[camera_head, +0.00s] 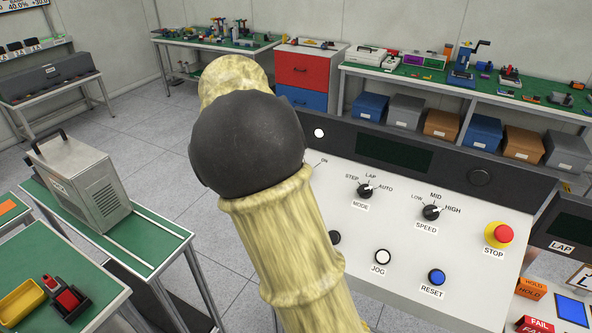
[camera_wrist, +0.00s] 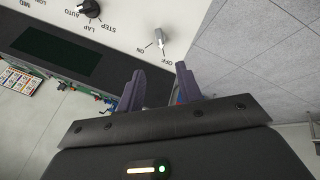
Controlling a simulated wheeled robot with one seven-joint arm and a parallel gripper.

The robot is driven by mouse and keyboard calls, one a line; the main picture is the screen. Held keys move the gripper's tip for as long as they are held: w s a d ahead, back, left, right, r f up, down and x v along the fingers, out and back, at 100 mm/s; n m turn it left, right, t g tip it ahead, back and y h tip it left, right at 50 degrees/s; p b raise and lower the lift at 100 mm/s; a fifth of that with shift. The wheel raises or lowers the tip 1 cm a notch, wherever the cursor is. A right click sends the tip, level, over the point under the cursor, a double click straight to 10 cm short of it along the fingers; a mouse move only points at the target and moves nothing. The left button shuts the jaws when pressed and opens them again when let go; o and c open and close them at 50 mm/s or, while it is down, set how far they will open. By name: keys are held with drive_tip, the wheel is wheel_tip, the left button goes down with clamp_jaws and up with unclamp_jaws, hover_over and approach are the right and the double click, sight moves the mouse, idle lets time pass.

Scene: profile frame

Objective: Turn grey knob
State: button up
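A small grey knob (camera_wrist: 160,38) sits on the white control panel in the wrist view, between the ON and OFF labels. It appears as a slim silver lever. My gripper (camera_wrist: 157,78) is open and empty, its two dark fingers apart, with the knob showing beyond the gap between the fingertips. I see no contact. In the head view my arm covers the left part of the panel (camera_head: 400,260), so the grey knob and gripper are hidden there. Only the ON label shows beside the arm.
The panel also has a black MODE knob (camera_head: 365,190), a black SPEED knob (camera_head: 431,212), a red STOP button (camera_head: 502,234), a white JOG button (camera_head: 382,257) and a blue RESET button (camera_head: 436,277). A dark display (camera_head: 394,152) lies above them. Green workbenches stand at left.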

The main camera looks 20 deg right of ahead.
idle(0.3)
drive_tip(key=p+x, duration=0.2)
drive_tip(key=x, duration=1.5)
drive_tip(key=shift+d+f, duration=0.15)
drive_tip(key=shift+f, duration=0.05)
clamp_jaws()
